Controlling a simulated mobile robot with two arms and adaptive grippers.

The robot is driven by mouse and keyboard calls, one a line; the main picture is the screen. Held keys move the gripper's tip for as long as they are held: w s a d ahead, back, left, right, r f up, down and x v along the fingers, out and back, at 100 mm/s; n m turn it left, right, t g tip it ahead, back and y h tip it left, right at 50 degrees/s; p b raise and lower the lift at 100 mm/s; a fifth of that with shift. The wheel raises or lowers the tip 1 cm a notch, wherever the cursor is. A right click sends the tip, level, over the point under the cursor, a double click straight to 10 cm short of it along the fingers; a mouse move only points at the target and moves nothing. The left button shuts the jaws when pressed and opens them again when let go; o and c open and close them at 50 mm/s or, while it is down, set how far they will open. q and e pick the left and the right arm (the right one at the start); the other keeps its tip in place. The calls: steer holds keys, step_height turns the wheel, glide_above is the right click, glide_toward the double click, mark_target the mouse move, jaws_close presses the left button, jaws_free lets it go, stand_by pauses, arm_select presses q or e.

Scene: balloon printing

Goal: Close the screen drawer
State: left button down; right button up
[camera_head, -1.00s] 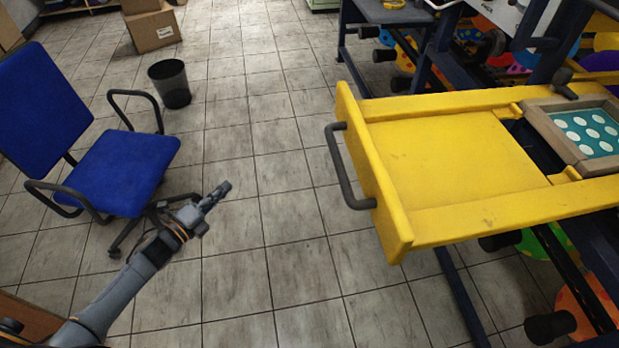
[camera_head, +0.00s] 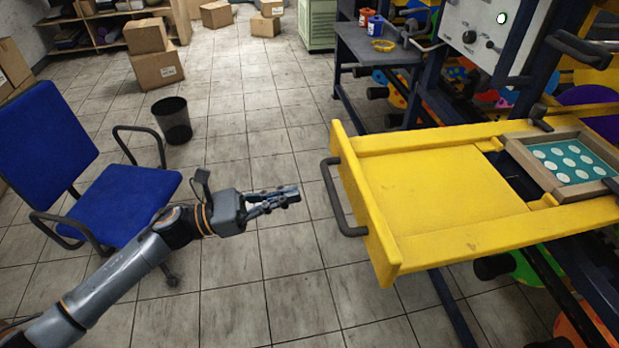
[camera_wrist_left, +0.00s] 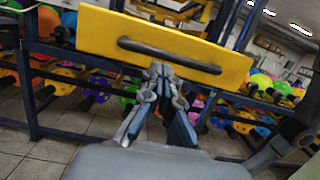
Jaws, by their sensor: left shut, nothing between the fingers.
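The yellow screen drawer (camera_head: 440,190) stands pulled out from the printing machine on the right of the head view. Its dark handle (camera_head: 338,200) is on the front panel, facing left. A framed teal screen with pale dots (camera_head: 566,165) sits at its far right end. My left gripper (camera_head: 297,193) is shut and empty, a short way left of the handle and apart from it. In the left wrist view the yellow front panel (camera_wrist_left: 125,40) and its handle (camera_wrist_left: 170,53) are ahead, just beyond the closed fingertips (camera_wrist_left: 160,70). My right gripper is not in view.
A blue office chair (camera_head: 125,205) stands left, behind my left arm. A black bin (camera_head: 172,120) and cardboard boxes (camera_head: 157,69) are farther back. A dark side table (camera_head: 370,45) with small pots stands beyond the drawer. The tiled floor between chair and drawer is clear.

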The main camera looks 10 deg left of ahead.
arm_select(q)
steer(key=p+x, duration=0.2)
steer(key=x, duration=0.2)
steer(key=shift+w+d, duration=0.15)
steer(key=shift+d, duration=0.15)
